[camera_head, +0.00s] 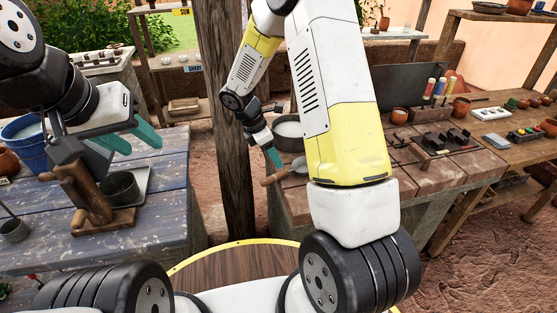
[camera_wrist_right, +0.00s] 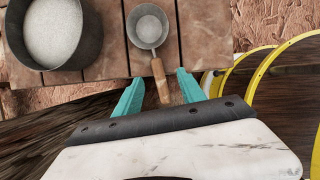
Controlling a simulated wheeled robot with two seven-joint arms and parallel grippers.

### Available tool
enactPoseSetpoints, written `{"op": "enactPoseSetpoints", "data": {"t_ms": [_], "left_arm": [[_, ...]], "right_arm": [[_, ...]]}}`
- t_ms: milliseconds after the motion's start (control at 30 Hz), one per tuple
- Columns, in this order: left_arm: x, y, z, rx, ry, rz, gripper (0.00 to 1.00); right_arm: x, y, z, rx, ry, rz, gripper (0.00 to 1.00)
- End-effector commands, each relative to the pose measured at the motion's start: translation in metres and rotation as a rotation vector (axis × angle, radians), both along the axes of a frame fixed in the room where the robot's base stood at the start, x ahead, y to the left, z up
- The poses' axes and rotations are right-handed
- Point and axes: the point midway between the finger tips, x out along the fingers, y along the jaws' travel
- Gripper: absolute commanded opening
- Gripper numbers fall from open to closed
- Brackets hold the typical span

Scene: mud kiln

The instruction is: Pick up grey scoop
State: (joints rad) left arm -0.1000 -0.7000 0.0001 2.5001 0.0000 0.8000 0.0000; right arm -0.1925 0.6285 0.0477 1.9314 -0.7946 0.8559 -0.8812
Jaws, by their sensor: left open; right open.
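The grey scoop (camera_wrist_right: 149,27) with its wooden handle lies on a brick-topped surface in the right wrist view, bowl away from me. In the head view its wooden handle (camera_head: 273,177) shows at the surface's left edge, its bowl partly hidden by my right arm. My right gripper (camera_wrist_right: 161,92) is open, with its teal fingers on either side of the handle's near end and gaps on both sides. In the head view the right gripper (camera_head: 273,157) is just above the handle. My left gripper (camera_head: 132,140) is open and empty over the blue wooden table.
A dark pot (camera_wrist_right: 60,35) of pale grey material stands left of the scoop. A wooden post (camera_head: 228,120) stands between the blue table (camera_head: 155,215) and the brick surface (camera_head: 290,205).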

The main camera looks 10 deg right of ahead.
Motion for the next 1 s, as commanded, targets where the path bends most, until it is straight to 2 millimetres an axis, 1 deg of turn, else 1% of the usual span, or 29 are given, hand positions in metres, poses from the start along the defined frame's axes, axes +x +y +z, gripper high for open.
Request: {"op": "enactPoseSetpoints", "data": {"t_ms": [367,500,600,700,933,1000], "left_arm": [[0.000,0.000,0.000,0.000,0.000,0.000,0.43],[0.000,0.000,0.000,0.000,0.000,0.000,0.43],[0.000,0.000,0.000,0.000,0.000,0.000,0.43],[0.000,0.000,0.000,0.000,0.000,0.000,0.43],[0.000,0.000,0.000,0.000,0.000,0.000,0.43],[0.000,0.000,0.000,0.000,0.000,0.000,0.43]], "right_arm": [[0.004,-0.012,-0.040,-0.008,0.012,0.020,0.47],[0.008,-0.018,-0.061,-0.007,0.013,0.017,0.47],[0.009,-0.022,-0.072,-0.006,0.012,0.018,0.47],[0.009,-0.025,-0.078,-0.005,0.010,0.017,0.47],[0.010,-0.025,-0.078,-0.005,0.008,0.017,0.47],[0.010,-0.025,-0.078,-0.005,0.009,0.017,0.34]]}}
